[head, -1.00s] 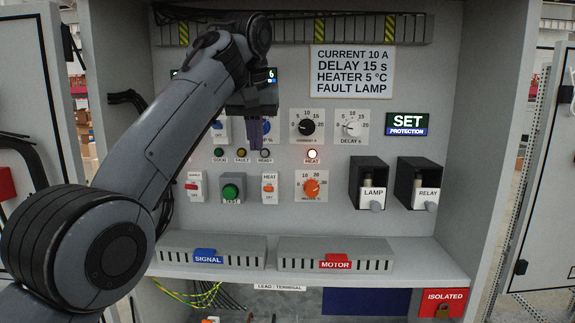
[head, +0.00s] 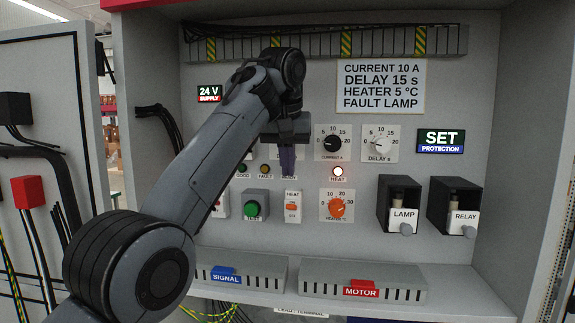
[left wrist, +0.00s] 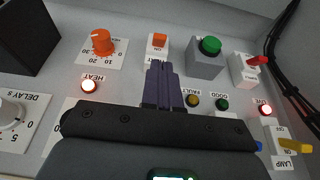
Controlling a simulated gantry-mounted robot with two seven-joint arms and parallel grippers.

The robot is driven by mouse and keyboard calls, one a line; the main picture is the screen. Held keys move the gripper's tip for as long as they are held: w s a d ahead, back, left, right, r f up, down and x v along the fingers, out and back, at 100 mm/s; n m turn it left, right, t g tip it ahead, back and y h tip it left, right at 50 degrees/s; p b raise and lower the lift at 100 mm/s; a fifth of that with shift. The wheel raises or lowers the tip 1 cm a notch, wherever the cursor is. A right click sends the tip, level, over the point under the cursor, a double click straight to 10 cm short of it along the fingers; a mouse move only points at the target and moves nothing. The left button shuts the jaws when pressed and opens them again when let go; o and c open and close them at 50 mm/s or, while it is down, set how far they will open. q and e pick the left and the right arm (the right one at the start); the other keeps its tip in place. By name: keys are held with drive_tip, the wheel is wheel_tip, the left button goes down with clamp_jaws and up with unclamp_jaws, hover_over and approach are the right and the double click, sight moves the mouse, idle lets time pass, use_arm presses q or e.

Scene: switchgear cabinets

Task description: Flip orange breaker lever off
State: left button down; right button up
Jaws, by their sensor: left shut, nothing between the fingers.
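The breaker with the orange lever (head: 292,207), labelled HEAT, sits in the lower row of the panel between the green TEST button and the orange heater dial. In the left wrist view the orange lever (left wrist: 160,40) shows just beyond my fingertips. My left gripper (head: 287,170) is shut and empty, its purple-grey fingers pointing down above the breaker and covering the READY lamp area. The fingers (left wrist: 160,66) also show in the left wrist view, apart from the lever in the picture; the depth gap is unclear. My right gripper is out of view.
The heater dial (head: 336,207) and green TEST button (head: 252,209) flank the breaker closely. A lit HEAT lamp (head: 338,171) is above the dial. LAMP (head: 404,222) and RELAY (head: 465,223) holders jut out at right. A shelf (head: 445,285) runs below.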

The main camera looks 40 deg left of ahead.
use_arm(q)
drive_tip(key=b, duration=0.2)
hover_over(290, 207)
drive_tip(key=f, duration=0.5)
drive_tip(key=shift+s+d, duration=0.1)
drive_tip(key=shift+s, duration=0.15)
drive_tip(key=shift+x, duration=0.8)
